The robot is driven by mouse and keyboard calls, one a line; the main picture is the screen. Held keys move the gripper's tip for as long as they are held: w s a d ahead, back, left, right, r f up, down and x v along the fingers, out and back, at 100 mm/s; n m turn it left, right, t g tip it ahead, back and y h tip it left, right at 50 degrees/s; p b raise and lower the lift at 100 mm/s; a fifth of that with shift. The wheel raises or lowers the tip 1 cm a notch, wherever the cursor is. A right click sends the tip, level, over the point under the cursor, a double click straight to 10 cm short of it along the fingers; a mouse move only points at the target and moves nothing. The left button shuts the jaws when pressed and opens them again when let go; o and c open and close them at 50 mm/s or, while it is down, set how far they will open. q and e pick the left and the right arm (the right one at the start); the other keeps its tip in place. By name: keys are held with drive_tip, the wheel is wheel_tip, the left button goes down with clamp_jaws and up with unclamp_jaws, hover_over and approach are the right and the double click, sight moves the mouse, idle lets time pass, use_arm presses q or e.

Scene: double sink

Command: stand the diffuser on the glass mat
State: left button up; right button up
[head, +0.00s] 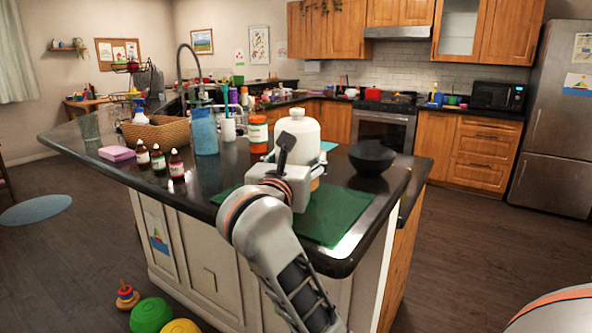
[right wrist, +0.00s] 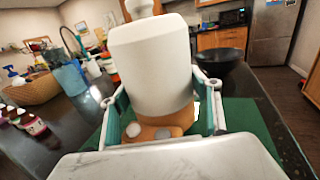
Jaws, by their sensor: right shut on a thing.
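The diffuser (head: 300,127) has a white, bottle-like upper body and a wood-coloured base; in the right wrist view it (right wrist: 152,70) fills the middle, with two round buttons on its base. My right gripper (head: 292,172) is shut on it, one finger on each side of the lower part in the right wrist view (right wrist: 162,95). The diffuser looks upright. The green glass mat (head: 336,215) lies at the counter's near right corner, below and around the gripper. The gripper hides the diffuser's foot, so I cannot tell whether it touches the mat. My left gripper is not in view.
A black bowl (head: 371,158) stands right of the diffuser, behind the mat. An orange jar (head: 257,134) stands close on its left. Several small dark bottles (head: 159,158), a blue pitcher (head: 204,132) and a basket (head: 158,133) stand further left. The counter edge is near the mat.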

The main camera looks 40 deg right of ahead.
drive_tip(key=shift+f, duration=0.95)
drive_tip(key=shift+r, duration=0.15)
drive_tip(key=shift+f, duration=0.2)
drive_tip(key=o, duration=1.5)
